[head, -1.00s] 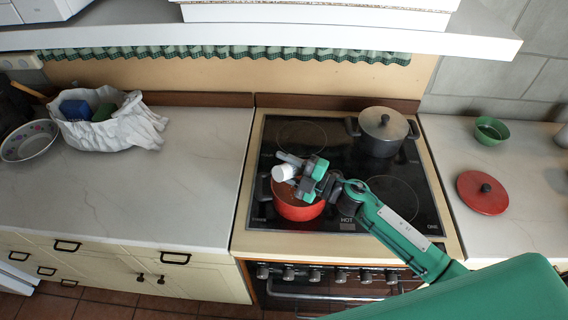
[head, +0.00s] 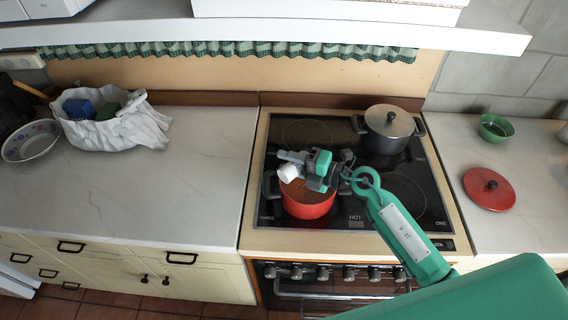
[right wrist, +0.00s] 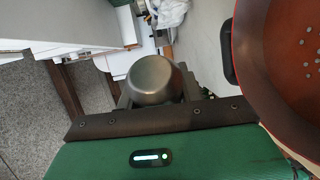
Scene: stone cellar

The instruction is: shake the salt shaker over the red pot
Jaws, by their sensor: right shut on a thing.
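The red pot (head: 309,207) stands on the front left part of the stove top. My right gripper (head: 309,170) is above it, shut on the salt shaker (head: 288,173). In the head view the shaker's white end shows over the pot's left rim, tilted to the lower left; my fingers hide the rest. In the right wrist view a rounded grey metal end of the shaker (right wrist: 153,80) shows at the fingers. The pot (right wrist: 246,80) is at the right there, with pale specks on its reddish contents. My left gripper is not in view.
A lidded grey pot (head: 388,129) stands at the back right of the stove. A red lid (head: 489,196) and a green bowl (head: 495,128) are on the right counter. A white bag (head: 140,125) and a bowl (head: 30,141) are at the left. The left counter's middle is clear.

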